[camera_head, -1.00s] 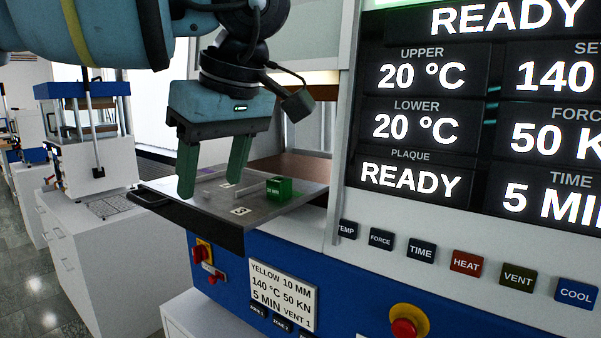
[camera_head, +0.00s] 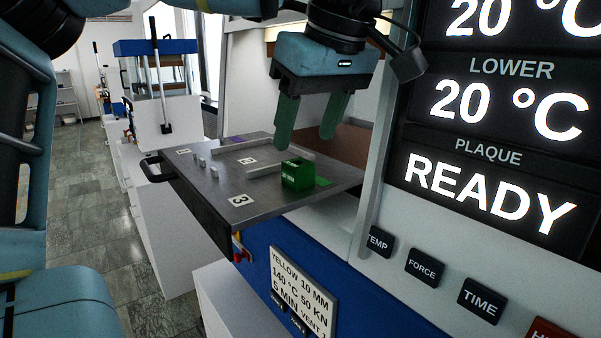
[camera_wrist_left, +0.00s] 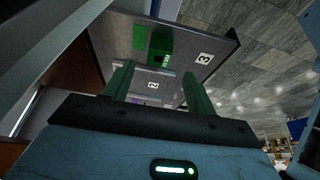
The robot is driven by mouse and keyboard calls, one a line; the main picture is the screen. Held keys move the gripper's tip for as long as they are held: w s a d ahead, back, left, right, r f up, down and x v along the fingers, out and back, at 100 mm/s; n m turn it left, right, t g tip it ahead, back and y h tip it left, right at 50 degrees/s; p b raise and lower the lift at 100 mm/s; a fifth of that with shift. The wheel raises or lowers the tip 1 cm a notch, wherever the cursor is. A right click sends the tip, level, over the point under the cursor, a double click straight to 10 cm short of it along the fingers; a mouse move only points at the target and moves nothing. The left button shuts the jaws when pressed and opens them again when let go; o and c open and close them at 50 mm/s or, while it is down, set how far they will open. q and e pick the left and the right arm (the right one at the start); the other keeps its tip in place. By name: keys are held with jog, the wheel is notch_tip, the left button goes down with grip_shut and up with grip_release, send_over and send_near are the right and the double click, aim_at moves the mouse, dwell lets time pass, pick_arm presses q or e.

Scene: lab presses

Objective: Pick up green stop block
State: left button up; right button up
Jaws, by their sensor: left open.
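The green stop block (camera_head: 298,175) stands on the metal tray (camera_head: 205,178), near the tray's right side and beside a flat green patch (camera_head: 322,182). My left gripper (camera_head: 306,143) points down with its two green fingers apart and nothing between them. In the head view its fingertips show just above and beyond the block. In the left wrist view the block (camera_wrist_left: 160,47) lies past the fingertips of the open left gripper (camera_wrist_left: 157,70), clear of both fingers. My right gripper is not in view.
The tray has number labels, low metal rails and small pegs (camera_head: 214,172). A press with a display panel (camera_head: 485,150) and buttons stands close on the right. A black handle (camera_head: 155,170) sticks out at the tray's left. Another press (camera_head: 160,85) stands behind.

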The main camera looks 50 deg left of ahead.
aim_at(298, 162)
pick_arm(q)
jog(key=shift+x, duration=3.25)
jog(key=shift+w, duration=0.1)
jog(key=shift+c, duration=0.5)
jog(key=c, duration=1)
jog(key=shift+r, duration=0.1)
jog(key=shift+r, duration=1.45)
jog(key=shift+s+r, duration=0.25)
jog(key=s, duration=0.5)
jog(key=s+a, duration=0.1)
jog(key=s, duration=1.1)
jog(key=shift+s+a+b, duration=0.25)
jog(key=shift+b, duration=0.15)
